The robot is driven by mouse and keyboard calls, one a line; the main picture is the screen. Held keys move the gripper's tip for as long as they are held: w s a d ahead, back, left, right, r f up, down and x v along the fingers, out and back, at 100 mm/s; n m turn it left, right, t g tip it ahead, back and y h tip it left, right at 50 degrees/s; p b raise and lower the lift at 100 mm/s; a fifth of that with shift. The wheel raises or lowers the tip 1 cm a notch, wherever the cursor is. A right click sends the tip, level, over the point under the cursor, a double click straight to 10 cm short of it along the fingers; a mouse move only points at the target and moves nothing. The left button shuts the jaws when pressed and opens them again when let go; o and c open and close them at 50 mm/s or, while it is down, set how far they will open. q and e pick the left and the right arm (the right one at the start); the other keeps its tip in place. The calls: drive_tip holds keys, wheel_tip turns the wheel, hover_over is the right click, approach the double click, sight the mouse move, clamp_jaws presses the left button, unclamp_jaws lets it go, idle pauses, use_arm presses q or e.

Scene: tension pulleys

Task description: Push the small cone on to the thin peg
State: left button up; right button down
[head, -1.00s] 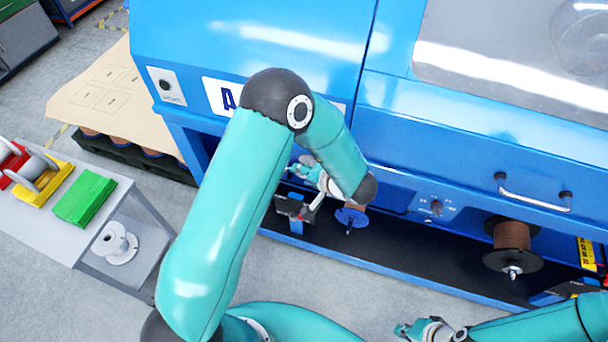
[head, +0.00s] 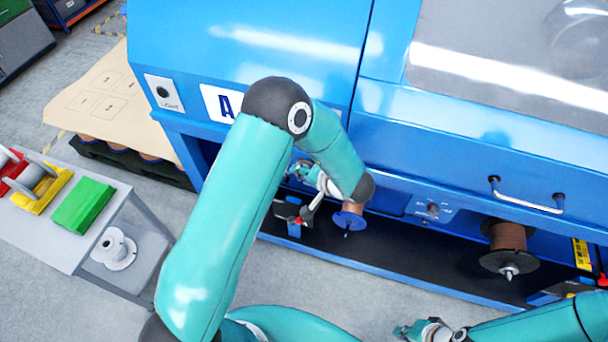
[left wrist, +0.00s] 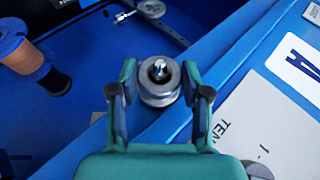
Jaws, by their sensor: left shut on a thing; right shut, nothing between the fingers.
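My left gripper (head: 304,171) is under the front of the blue machine, partly hidden by my own forearm in the head view. In the left wrist view its two fingers (left wrist: 160,85) are shut on a round silver metal piece with a bright tip in its middle, which looks like the small cone (left wrist: 157,97). A thin metal peg (left wrist: 124,17) seems to show at the top of the left wrist view, apart from the fingers. I cannot tell which peg is meant. My right gripper (head: 408,330) is shut and empty at the bottom of the head view.
A copper-wire spool with a blue flange (head: 346,221) hangs close right of my left gripper. A larger spool with a black flange (head: 508,262) hangs further right. A grey bench (head: 70,238) with a green block (head: 84,205) stands left. Grey floor lies open in front.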

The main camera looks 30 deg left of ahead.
use_arm(q)
drive_tip(key=shift+w, duration=0.1)
idle(0.3)
drive_tip(key=o, duration=1.3)
drive_tip(key=shift+c, duration=0.2)
drive_tip(key=shift+o, duration=0.2)
drive_tip(key=shift+o, duration=0.9)
